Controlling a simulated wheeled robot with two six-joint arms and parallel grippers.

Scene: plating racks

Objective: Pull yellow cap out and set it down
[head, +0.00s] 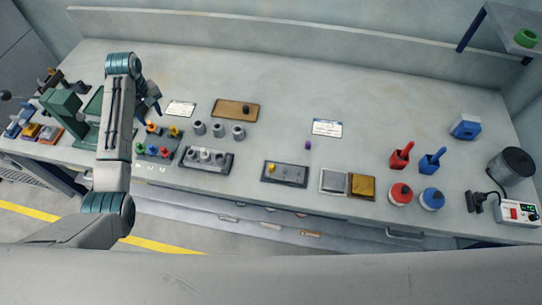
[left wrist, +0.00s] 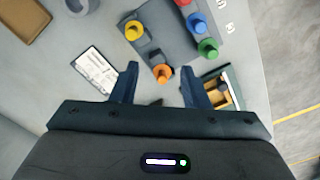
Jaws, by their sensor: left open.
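A yellow cap (head: 173,131) stands in the grey rack (head: 177,144) at the left of the bench. In the left wrist view the yellow cap (left wrist: 134,30) stands above and left of an orange cap (left wrist: 162,73). My left gripper (head: 150,98) hangs over the bench just behind the rack. In the left wrist view my left gripper (left wrist: 159,86) is open and empty, its fingers either side of the orange cap in the picture and apart from the yellow cap. Another small yellow piece (head: 271,168) stands on a dark plate (head: 298,182). My right gripper is not in view.
Green, blue and red caps (head: 165,153) stand in the same rack. A rack of grey cylinders (head: 222,165) is to its right, with loose grey cylinders behind. A green machine (head: 62,104) stands at the left. The back middle of the bench is clear.

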